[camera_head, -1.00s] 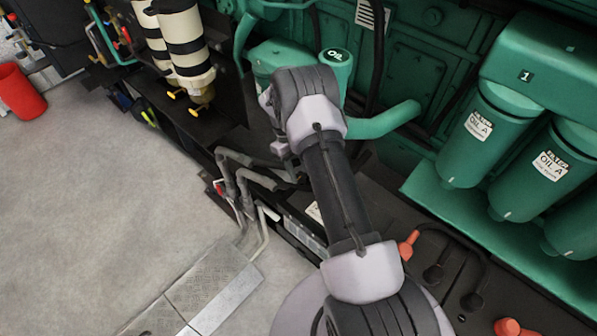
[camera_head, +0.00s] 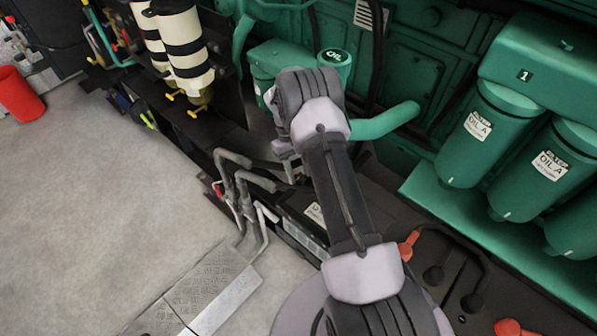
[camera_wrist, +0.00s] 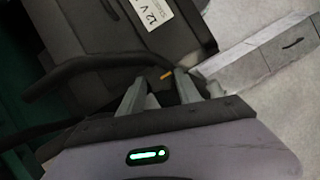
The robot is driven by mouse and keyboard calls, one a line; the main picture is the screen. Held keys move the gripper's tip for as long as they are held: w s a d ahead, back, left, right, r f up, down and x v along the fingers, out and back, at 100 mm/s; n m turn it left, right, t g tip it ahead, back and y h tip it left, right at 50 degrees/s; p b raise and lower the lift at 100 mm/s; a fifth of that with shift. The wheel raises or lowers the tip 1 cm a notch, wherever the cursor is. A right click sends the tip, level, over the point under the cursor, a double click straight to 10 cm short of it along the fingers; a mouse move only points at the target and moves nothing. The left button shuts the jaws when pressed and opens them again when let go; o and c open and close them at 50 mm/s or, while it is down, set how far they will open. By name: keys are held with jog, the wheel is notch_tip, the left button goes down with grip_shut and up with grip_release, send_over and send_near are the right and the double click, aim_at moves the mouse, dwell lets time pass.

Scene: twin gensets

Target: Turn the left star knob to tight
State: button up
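I cannot make out a star knob clearly in either view. My gripper (camera_wrist: 162,82) shows in the wrist view with its two grey fingers apart. Between and just past the fingertips is a dark area with a small orange-yellow piece (camera_wrist: 167,75). I cannot tell whether the fingers touch anything there. A dark battery box (camera_wrist: 115,35) with a white 12 V label lies just beyond the fingers, and a black cable runs along its near side. In the head view my arm hides most of the gripper and what is around it.
Grey bent pipes (camera_head: 240,185) stand left of my arm, by a metal floor plate (camera_head: 205,290). Green oil filters (camera_head: 470,135) are on the right, with orange-capped cables (camera_head: 408,245) below. Cream cylinders (camera_head: 180,45) stand at the back left. The left floor is open.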

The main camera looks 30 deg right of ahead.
jog(key=shift+o, duration=1.1)
jog(key=p+v, duration=0.5)
jog(key=v, duration=1.2)
jog(key=shift+r+p, duration=0.2)
jog(key=shift+p, duration=0.1)
jog(key=shift+a, duration=0.1)
